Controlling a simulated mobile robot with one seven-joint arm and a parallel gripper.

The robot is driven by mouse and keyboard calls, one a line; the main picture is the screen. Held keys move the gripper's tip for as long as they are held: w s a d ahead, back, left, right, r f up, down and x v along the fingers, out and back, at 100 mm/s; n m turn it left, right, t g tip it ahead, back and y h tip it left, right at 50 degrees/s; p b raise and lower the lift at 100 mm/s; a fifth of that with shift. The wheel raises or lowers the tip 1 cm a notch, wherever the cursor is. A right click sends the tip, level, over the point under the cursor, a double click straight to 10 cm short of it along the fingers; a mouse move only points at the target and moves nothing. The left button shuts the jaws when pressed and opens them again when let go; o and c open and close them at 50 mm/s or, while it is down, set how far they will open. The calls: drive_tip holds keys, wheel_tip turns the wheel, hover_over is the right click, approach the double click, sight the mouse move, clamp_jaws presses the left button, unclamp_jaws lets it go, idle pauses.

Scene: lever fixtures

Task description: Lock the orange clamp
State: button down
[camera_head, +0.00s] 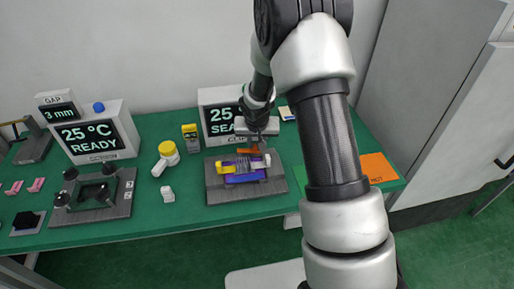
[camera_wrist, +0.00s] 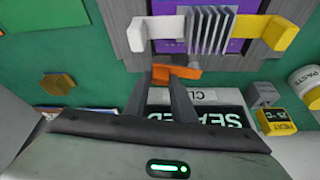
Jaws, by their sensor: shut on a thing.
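The orange clamp (camera_head: 248,151) is at the back edge of a grey fixture plate (camera_head: 214,192). In the wrist view the orange clamp (camera_wrist: 187,72) lies crosswise at my fingertips. My gripper (camera_wrist: 168,77) is shut on the orange clamp, and its fingers hide part of it. In the head view my gripper (camera_head: 262,143) is just above the plate's back edge, partly hidden by my wrist. The plate also carries a purple block (camera_head: 241,179), a ribbed grey piece (camera_wrist: 211,30), a yellow clip (camera_wrist: 267,33) and a white clip (camera_wrist: 157,33).
Behind the fixture stands a display (camera_head: 216,118), partly hidden by my arm; its visible text starts "SEA". An orange sheet (camera_head: 377,167) lies right.

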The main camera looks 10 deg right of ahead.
drive_tip(key=m+b, duration=0.1)
drive_tip(key=s+m+h+b, duration=0.1)
drive_tip(key=b, duration=0.1)
drive_tip(key=a+m+b, duration=0.1)
drive_tip(key=shift+s+a+f+m+b, duration=0.1)
drive_tip(key=shift+s+f+m+b, duration=0.2)
drive_tip(key=shift+s+b, duration=0.1)
drive_tip(key=shift+s+a+r+m+g+h+b, duration=0.2)
drive_tip(key=shift+m+h+b, duration=0.1)
drive_tip(key=shift+m, duration=0.25)
drive_tip(key=shift+s+a+r+m+g+h+b, duration=0.1)
drive_tip(key=shift+s+a+m+g+h+b, duration=0.15)
drive_tip(key=shift+m, duration=0.3)
drive_tip(key=shift+s+a+m+g+h, duration=0.25)
drive_tip(key=shift+m+g, duration=0.1)
drive_tip(key=shift+m, duration=0.65)
drive_tip(key=c, duration=1.5)
unclamp_jaws()
drive_tip(key=p+v, duration=0.2)
drive_tip(key=v, duration=1.5)
drive_tip(key=shift+s+a+r, duration=0.1)
drive_tip(key=shift+a+r, duration=0.05)
